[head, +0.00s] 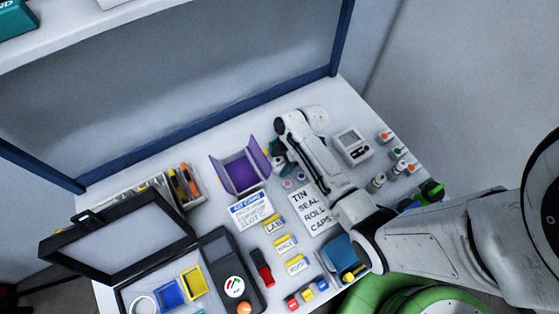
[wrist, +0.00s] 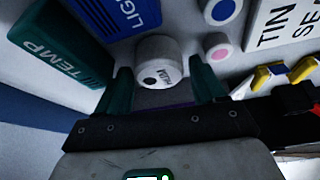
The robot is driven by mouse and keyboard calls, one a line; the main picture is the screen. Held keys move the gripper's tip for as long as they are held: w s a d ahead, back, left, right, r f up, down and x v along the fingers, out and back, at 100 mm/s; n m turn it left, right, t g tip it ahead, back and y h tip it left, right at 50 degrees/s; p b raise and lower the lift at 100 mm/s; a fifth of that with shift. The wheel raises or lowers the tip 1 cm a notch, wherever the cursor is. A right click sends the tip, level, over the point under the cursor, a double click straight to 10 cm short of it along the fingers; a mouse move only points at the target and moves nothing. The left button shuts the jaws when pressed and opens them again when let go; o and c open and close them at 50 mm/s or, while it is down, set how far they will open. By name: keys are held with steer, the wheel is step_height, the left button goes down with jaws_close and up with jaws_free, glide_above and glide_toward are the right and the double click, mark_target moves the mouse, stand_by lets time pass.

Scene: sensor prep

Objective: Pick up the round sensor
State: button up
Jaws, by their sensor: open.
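The round sensor is a white cylinder (wrist: 158,62) with a dark spot and small lettering on its side, near the middle of the wrist view. My gripper (wrist: 160,80) is open, with one dark teal finger to the left of the sensor and one to the right. The sensor sits between the fingertips; I cannot tell whether either finger touches it. In the head view my forearm and wrist cover this part of the bench, and the sensor cannot be made out clearly.
A green TEMP box (wrist: 62,55) and a blue LIGHT box (wrist: 125,14) lie close by. Two round caps (wrist: 219,46) are to the right, near a TIN SEAL ROLL CAPS card (head: 312,208). A purple holder (head: 240,172) and an open black case (head: 120,240) stand left.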

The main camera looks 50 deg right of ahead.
steer(key=shift+x, duration=0.8)
steer(key=shift+c, duration=0.2)
steer(key=c, duration=0.7)
steer(key=shift+r, duration=0.1)
